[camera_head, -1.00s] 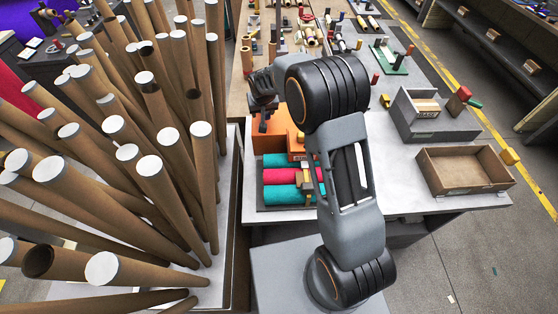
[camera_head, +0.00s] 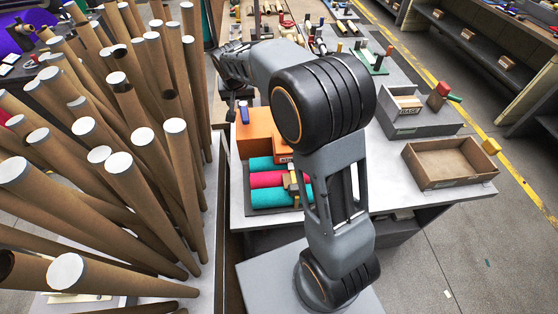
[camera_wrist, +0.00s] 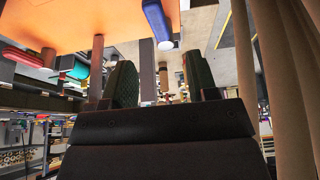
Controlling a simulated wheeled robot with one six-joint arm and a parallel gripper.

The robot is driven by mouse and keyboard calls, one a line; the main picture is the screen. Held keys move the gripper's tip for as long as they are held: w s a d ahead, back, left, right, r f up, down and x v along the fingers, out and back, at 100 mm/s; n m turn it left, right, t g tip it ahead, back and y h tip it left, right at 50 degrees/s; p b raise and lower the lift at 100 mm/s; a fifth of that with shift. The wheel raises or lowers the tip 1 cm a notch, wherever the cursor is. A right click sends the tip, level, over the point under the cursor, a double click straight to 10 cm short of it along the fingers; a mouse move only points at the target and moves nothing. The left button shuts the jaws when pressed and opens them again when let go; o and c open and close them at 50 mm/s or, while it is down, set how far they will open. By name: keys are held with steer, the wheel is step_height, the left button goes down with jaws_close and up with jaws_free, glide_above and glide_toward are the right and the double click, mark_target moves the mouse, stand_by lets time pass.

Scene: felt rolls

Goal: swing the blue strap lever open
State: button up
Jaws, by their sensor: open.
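The blue strap lever (camera_head: 244,111) stands at the top left of an orange block (camera_head: 258,135) on the table. In the wrist view the lever (camera_wrist: 157,22) is a blue bar with a pale round end, beside the orange surface (camera_wrist: 90,18). My gripper (camera_head: 231,110) is just left of the lever in the head view, at the block's left edge. In the wrist view the dark fingers of my gripper (camera_wrist: 162,88) are apart with nothing held between them. The lever appears beyond the fingertips, not touching them. My arm hides part of the block's right side.
Teal and crimson felt rolls (camera_head: 268,180) lie in front of the block. Many tall cardboard tubes (camera_head: 150,150) crowd close on the left. A grey bin (camera_head: 415,115) and a brown tray (camera_head: 450,163) stand to the right, with clear tabletop near them.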

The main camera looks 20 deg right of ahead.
steer(key=s+d+f+n+b, duration=0.1)
steer(key=s, duration=1.1)
steer(key=s+d+f+n+g+y+b, duration=0.1)
steer(key=s+d+n, duration=0.1)
steer(key=s, duration=1)
steer(key=shift+s+n+g, duration=0.15)
steer(key=shift+n+g, duration=0.15)
steer(key=shift+d+f, duration=0.1)
